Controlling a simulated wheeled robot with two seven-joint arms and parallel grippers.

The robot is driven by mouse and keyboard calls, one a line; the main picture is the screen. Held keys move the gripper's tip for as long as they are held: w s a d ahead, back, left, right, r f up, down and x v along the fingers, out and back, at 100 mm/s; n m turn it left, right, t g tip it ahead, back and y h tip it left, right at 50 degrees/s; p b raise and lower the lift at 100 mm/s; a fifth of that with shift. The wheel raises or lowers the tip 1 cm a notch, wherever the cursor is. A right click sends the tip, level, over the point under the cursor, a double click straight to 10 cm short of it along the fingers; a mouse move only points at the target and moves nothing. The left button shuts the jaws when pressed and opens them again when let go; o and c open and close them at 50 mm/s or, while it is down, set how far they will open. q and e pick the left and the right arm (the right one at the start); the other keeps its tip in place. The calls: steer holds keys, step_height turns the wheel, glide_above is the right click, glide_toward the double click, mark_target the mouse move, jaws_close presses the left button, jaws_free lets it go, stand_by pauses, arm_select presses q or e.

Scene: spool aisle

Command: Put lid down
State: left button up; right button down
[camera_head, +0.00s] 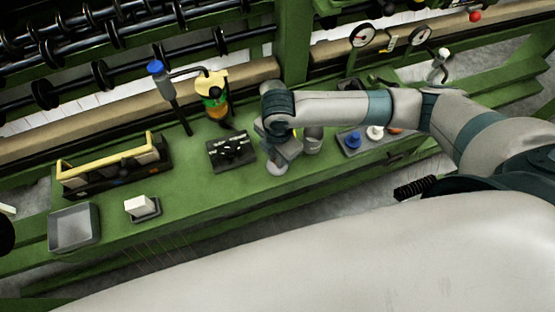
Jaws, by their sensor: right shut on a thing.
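My right gripper (276,157) reaches in from the right over the green bench, pointing down, and is shut on the lid (277,168). The lid is a small, pale grey, round piece at the fingertips, partly hidden by the gripper. I cannot tell whether it touches the bench top. A grey metal canister (313,141) stands just right of the gripper, partly hidden by my arm. My left gripper is not in view.
Left of the gripper lies a black tray (231,165) with small parts. A tray of coloured knobs (352,151) is to the right. A yellow-topped bottle (215,103), a yellow-edged rack (75,182), a white block (142,204) and a grey bin (57,230) also occupy the bench (190,207).

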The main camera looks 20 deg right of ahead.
steer(key=shift+f, duration=0.1)
stand_by(0.3)
steer(key=c, duration=1.7)
jaws_free()
step_height(320, 180, up, 12)
steer(key=shift+s+r+b, duration=0.1)
steer(key=shift+b, duration=1)
steer(key=shift+a, duration=0.1)
